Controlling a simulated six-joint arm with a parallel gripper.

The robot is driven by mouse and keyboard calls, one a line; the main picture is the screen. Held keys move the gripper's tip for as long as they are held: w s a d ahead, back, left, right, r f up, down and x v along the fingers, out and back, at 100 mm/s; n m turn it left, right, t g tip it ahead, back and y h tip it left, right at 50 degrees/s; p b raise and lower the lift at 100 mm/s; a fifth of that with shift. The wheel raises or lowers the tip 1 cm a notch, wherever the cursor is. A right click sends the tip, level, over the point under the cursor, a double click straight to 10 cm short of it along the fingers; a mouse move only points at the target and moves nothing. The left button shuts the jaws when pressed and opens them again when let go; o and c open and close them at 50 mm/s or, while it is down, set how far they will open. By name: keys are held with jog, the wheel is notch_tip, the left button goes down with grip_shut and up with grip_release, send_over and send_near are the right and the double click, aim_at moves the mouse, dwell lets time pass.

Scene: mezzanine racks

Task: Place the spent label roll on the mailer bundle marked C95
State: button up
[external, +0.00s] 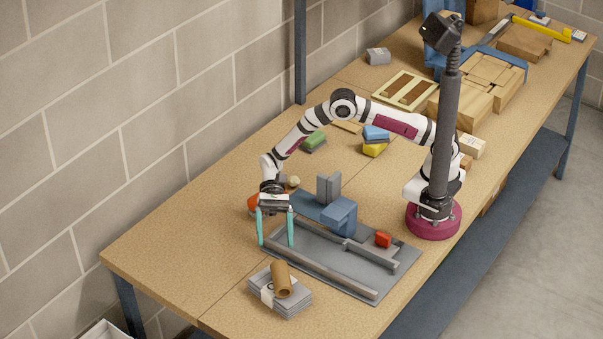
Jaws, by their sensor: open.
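The spent label roll (281,279) is a brown cardboard tube. It lies tilted on top of a stack of grey mailers, the mailer bundle (294,304), near the front edge of the bench. The bundle has a pale band with a dark mark, too small to read as C95. My gripper (275,243) has two teal fingers spread apart, pointing down, with nothing between them. It is behind the roll and bundle in the view, apart from both, over the left end of a grey fixture plate.
The grey fixture plate (345,283) with rails, a blue block (339,216) and a red knob (383,239) lies right of the bundle. Green (314,140) and yellow-blue (375,148) items stand farther back.

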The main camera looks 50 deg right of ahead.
jog(key=d+r+n+t+h, duration=0.1)
jog(key=d+r+t+h, duration=0.2)
jog(key=d+r, duration=1.2)
jog(key=s+d+t+h, duration=0.2)
jog(key=s+d, duration=0.5)
jog(key=d, duration=0.4)
jog(key=s+d+f+n+t+h, duration=0.1)
jog(key=s+d+t+h, duration=0.2)
jog(key=s+d, duration=0.4)
jog(key=d, duration=0.4)
jog(key=shift+d+t+h, duration=0.3)
